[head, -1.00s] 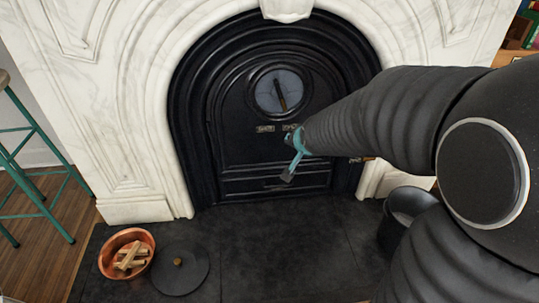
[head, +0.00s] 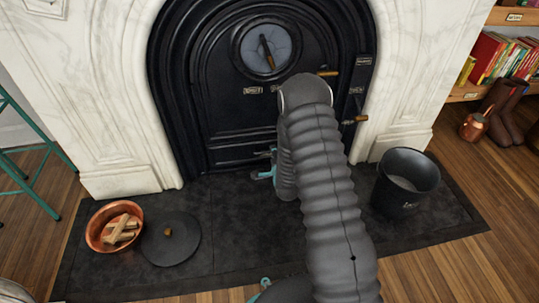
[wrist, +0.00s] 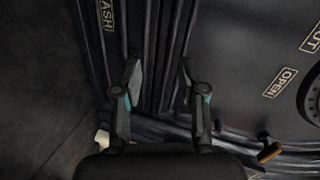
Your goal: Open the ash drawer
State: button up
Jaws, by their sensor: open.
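The ash drawer (head: 232,154) is a low black panel at the foot of the black fireplace front, and its right part is hidden behind my arm in the head view. It looks closed there. In the wrist view a label reading ASH (wrist: 107,15) shows on a dark strip at the upper left. My gripper (head: 264,165) is low in front of the drawer's right part. In the wrist view my gripper (wrist: 160,75) has its fingers apart with dark ridged metal beyond the gap. I cannot tell whether the fingers touch it, and no drawer handle is clearly visible.
A round window (head: 266,48) and wooden-handled levers (head: 355,120) are above and right. On the dark hearth stand a copper bowl of wood (head: 114,226), a round lid (head: 171,238) and a black bucket (head: 405,182). The middle hearth is clear left of my arm.

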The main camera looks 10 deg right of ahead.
jog(key=m+t, duration=0.1)
jog(key=m, duration=0.1)
send_near(269, 151)
jog(key=f+v, duration=0.1)
jog(key=v, duration=0.2)
jog(key=b+x, duration=0.2)
jog(key=x, duration=1.1)
jog(key=shift+w+d+r, duration=0.15)
jog(key=shift+w, duration=0.05)
grip_shut()
